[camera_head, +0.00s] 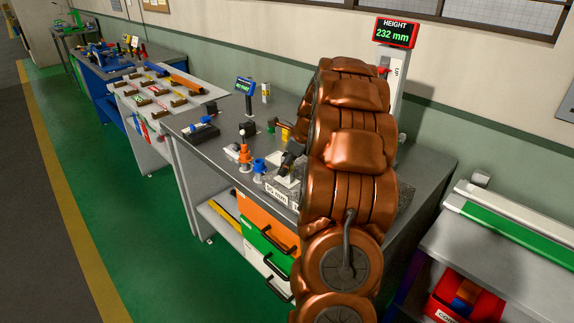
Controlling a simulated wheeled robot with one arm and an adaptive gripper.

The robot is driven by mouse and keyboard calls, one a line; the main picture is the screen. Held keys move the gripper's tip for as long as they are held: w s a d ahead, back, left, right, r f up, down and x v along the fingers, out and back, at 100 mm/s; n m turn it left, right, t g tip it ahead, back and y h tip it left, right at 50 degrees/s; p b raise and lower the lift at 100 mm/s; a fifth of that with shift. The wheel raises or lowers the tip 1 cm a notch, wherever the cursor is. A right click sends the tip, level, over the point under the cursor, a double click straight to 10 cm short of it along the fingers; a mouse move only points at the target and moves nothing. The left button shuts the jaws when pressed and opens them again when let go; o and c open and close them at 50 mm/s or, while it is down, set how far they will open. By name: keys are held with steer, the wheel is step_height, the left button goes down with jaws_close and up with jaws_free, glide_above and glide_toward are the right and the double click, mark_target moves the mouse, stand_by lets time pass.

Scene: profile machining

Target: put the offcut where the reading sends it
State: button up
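The red height display (396,33) reads 232 mm in green. It stands on a pale column (394,75) at the back of the grey bench, partly behind my copper arm. My arm covers much of the granite plate (404,199) below the column. I cannot make out my gripper; the arm hides that area. A dark piece on a white block (287,172) shows just left of the arm, and I cannot tell what it is. I cannot identify the offcut for certain. A label on the plate's front edge (276,195) seems to read 95 mm.
Orange (266,221), green (266,247) and white (266,270) drawers sit under the bench. A red bin (447,312), its label partly cut off, holds orange and dark pieces at lower right. Small tools crowd the bench's left part. Green floor (130,235) lies open at left.

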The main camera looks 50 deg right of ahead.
steer(key=shift+o, duration=1.4)
steer(key=b+v, duration=0.4)
steer(key=v, duration=0.8)
steer(key=s+a+f+n+g, duration=0.1)
steer(key=s+a+n+g, duration=0.1)
steer(key=a+n, duration=0.8)
steer(key=s+a+f+n+g, duration=0.15)
steer(key=a+n, duration=0.25)
steer(key=a, duration=1.2)
steer(key=s+a+f+n, duration=0.3)
steer(key=s+a+n, duration=0.1)
steer(key=s+n, duration=0.2)
steer(key=s+a+f+n+g+h, duration=0.1)
steer(key=s+a+f+n, duration=0.2)
steer(key=s+n, duration=0.3)
steer(key=s+a+f+n+g, duration=0.1)
steer(key=s+a+f+n, duration=0.2)
steer(key=s, duration=0.7)
steer(key=a+n, duration=0.2)
steer(key=a, duration=0.1)
steer(key=shift+s+f+n+h, duration=0.2)
steer(key=shift+f+n+h, duration=0.1)
steer(key=shift+f+n, duration=0.1)
